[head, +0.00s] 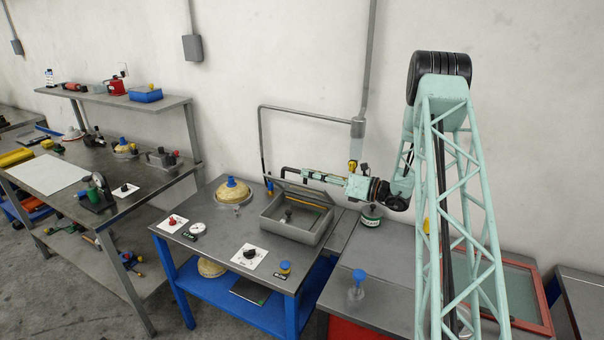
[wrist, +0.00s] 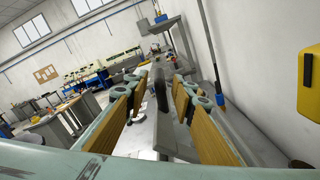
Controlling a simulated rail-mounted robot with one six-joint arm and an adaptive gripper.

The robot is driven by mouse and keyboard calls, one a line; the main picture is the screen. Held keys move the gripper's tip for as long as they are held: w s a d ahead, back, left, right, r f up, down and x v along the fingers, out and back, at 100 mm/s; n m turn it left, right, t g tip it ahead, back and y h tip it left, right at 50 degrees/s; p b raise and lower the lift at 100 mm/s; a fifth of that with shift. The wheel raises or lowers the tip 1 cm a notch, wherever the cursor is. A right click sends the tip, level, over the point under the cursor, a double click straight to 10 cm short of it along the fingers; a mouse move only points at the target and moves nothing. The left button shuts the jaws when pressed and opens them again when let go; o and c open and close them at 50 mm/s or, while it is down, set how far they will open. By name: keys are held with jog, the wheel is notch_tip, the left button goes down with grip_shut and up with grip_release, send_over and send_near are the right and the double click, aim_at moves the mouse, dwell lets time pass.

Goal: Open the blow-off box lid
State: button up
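The blow-off box (head: 290,226) is a grey metal box on the blue-legged table in the head view. Its lid (head: 306,192) stands tilted up at the back side, so part of the inside shows, with a dark knob-like item and an orange-brown strip. My gripper (head: 308,174) is just behind and above the raised lid. In the wrist view my gripper (wrist: 160,76) has its two padded fingers apart, with a grey panel and a dark upright piece (wrist: 161,90) between them. I cannot tell whether either finger touches the lid.
A yellowish dome with a blue knob (head: 232,192) stands left of the box. White cards with knobs (head: 249,257) lie in front. A grey pipe (head: 300,112) runs along the wall behind. A yellow wall box (wrist: 309,82) is at the right of the wrist view.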

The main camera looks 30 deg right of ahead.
jog(key=shift+v, duration=2.3)
